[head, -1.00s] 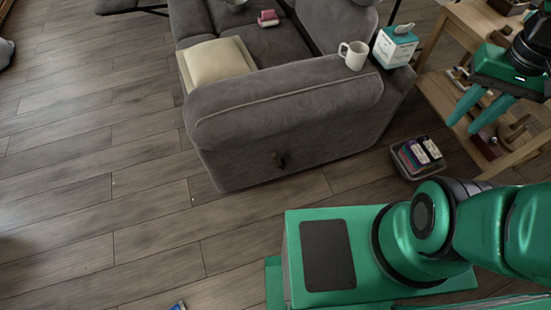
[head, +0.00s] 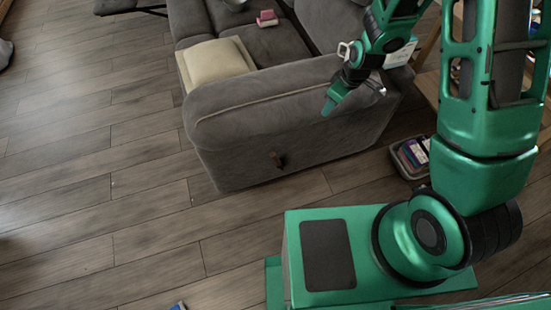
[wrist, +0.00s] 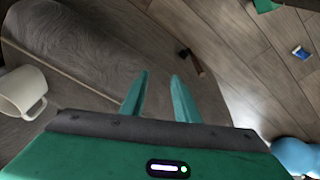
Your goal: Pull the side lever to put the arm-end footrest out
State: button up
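The side lever (head: 278,159) is a small dark brown handle low on the outer side of the grey sofa's near arm (head: 235,120). It also shows in the wrist view (wrist: 188,60), beyond my fingertips and a little to the right. My gripper (head: 328,107) is in front of the sofa arm, above and to the right of the lever and apart from it. In the wrist view my gripper's two green fingers (wrist: 160,80) are spread with nothing between them. The footrest at this arm end is not seen extended; the floor there is partly out of view.
A white mug (wrist: 23,92) stands on the sofa arm close to my gripper; in the head view my arm partly hides it. A box of tissues (head: 400,55) is behind my wrist. A basket (head: 410,160) sits on the floor right of the sofa. Floor before the lever is clear.

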jog(key=a+f+n+y, duration=0.1)
jog(key=a+f+n, duration=0.2)
jog(key=a+f, duration=0.6)
jog(key=n+y, duration=0.1)
jog(key=n, duration=0.2)
send_near(277, 157)
jog(key=f, duration=0.2)
jog(key=x, duration=1)
jog(key=shift+w+a, duration=0.3)
jog(key=shift+a, duration=0.05)
grip_shut()
